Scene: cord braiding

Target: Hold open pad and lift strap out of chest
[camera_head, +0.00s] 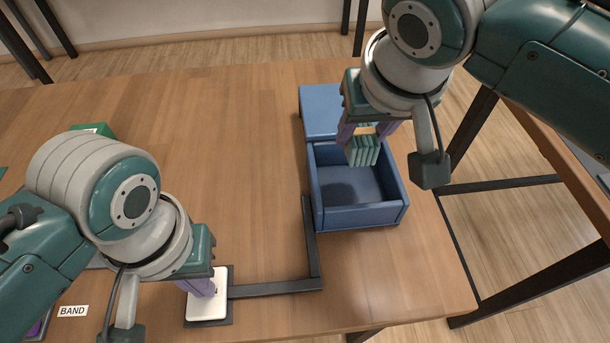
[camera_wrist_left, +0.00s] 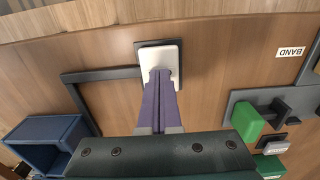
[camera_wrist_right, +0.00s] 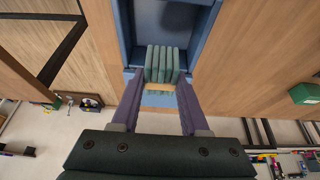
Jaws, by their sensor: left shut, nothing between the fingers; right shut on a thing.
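A white pad (camera_head: 207,306) on a dark base lies near the table's front edge. My left gripper (camera_head: 205,292) is shut and empty, its fingertips on the pad; the pad also shows in the left wrist view (camera_wrist_left: 159,64). A blue chest (camera_head: 360,215) stands at the right, its inside open to view. My right gripper (camera_head: 369,135) is shut on a green ribbed strap (camera_head: 363,152) above the chest. In the right wrist view the strap (camera_wrist_right: 163,64) sits between the purple fingers. Whether the strap's lower end is clear of the chest is hard to tell.
A dark bar (camera_head: 275,289) runs from the pad's base to the chest, with a corner. A label reading BAND (camera_head: 73,311) lies at the front left. A green block (camera_wrist_left: 246,122) sits on a grey holder. The middle of the table is clear.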

